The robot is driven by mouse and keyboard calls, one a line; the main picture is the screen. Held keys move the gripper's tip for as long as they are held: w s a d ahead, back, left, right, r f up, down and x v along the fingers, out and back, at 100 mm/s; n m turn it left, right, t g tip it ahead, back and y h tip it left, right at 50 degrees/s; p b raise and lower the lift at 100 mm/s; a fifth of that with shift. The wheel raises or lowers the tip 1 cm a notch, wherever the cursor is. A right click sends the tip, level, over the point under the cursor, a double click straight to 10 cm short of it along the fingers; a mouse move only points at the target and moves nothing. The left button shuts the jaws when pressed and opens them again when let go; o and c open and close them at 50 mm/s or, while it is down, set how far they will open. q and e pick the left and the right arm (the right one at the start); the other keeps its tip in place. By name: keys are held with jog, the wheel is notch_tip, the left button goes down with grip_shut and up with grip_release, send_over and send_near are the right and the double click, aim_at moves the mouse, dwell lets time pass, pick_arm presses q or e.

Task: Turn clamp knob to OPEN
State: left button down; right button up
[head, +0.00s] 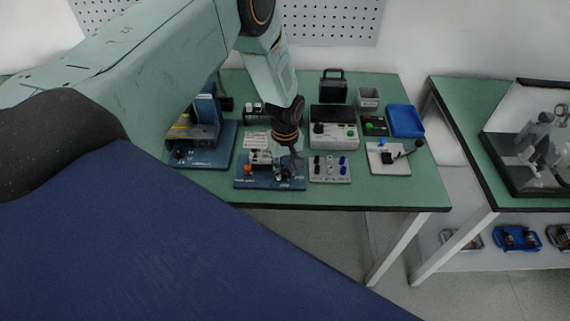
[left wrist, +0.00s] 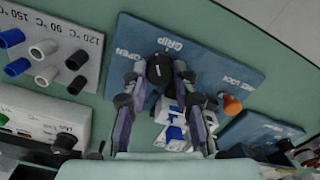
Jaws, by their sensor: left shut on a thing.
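The clamp fixture is a blue plate (head: 258,185) near the front edge of the green table; it also shows in the left wrist view (left wrist: 215,68) with the words OPEN, GRIP and KEY LOCK. The black clamp knob (left wrist: 160,70) stands beside OPEN and GRIP. My left gripper (left wrist: 158,75) is shut on the knob, one finger on each side; it also shows over the plate in the head view (head: 295,163). The knob's exact pointing direction is hard to tell. An orange knob (left wrist: 232,104) sits nearer KEY LOCK. My right gripper is not in view.
A grey block with black and blue plugs (head: 330,170) stands right of the plate. A control box (head: 335,132) is behind it. A board with a lever (head: 388,160) and a blue tray (head: 406,121) are farther right. Another blue fixture (head: 218,155) stands left.

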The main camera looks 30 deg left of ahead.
aim_at(285, 171)
pick_arm(q)
jog(key=n+p, duration=0.2)
jog(key=n, duration=0.3)
jog(key=shift+r+n, duration=0.1)
jog(key=shift+n, duration=0.2)
jog(key=n+p, duration=0.2)
jog(key=n, duration=0.3)
jog(key=shift+n, duration=0.3)
jog(key=c, duration=1.1)
grip_release()
jog(key=shift+d, duration=0.1)
jog(key=shift+o, duration=0.2)
notch_tip(285, 171, up, 12)
